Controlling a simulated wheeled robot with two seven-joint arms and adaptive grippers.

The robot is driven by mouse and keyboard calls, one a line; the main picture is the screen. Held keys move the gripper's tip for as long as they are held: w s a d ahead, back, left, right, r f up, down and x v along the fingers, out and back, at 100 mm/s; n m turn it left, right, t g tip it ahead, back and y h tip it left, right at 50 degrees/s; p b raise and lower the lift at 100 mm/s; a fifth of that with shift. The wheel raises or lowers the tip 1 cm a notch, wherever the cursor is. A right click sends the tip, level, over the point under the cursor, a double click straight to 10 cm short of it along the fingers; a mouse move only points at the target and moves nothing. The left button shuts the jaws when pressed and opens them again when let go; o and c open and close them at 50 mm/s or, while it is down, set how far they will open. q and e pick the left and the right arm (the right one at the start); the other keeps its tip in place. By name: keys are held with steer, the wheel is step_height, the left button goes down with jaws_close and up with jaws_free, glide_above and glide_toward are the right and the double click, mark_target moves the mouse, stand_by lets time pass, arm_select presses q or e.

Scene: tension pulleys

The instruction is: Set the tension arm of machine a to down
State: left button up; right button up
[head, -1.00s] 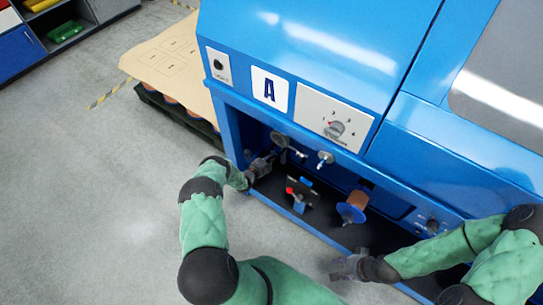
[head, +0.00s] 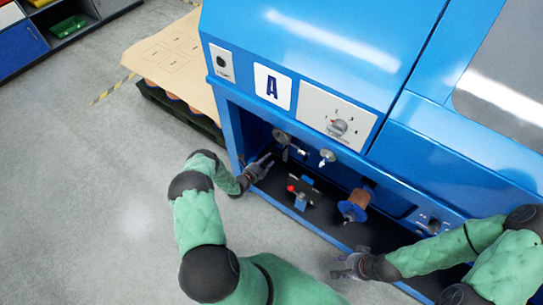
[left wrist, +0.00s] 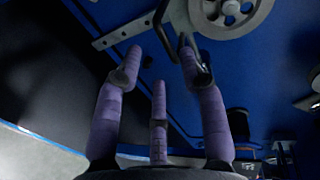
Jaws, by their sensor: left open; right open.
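Machine a (head: 318,35) is the blue cabinet with an "A" label. In its open bay a round grey pulley (head: 279,135) sits at the upper left, with a small dark arm (head: 286,152) hanging below it. In the left wrist view a pulley wheel (left wrist: 232,12) and a grey metal bar with holes (left wrist: 128,27) show just beyond the fingers. My left gripper (head: 267,162) is open at the bay's left side, close to that pulley; its spread purple fingers (left wrist: 163,65) hold nothing. My right gripper (head: 342,266) is open and empty at the bay's front edge.
A dial panel (head: 337,118) is above. A loaded pallet (head: 170,60) stands left of the machine; the floor is clear.

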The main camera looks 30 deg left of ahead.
arm_select(q)
steer(key=v, duration=0.6)
stand_by(0.5)
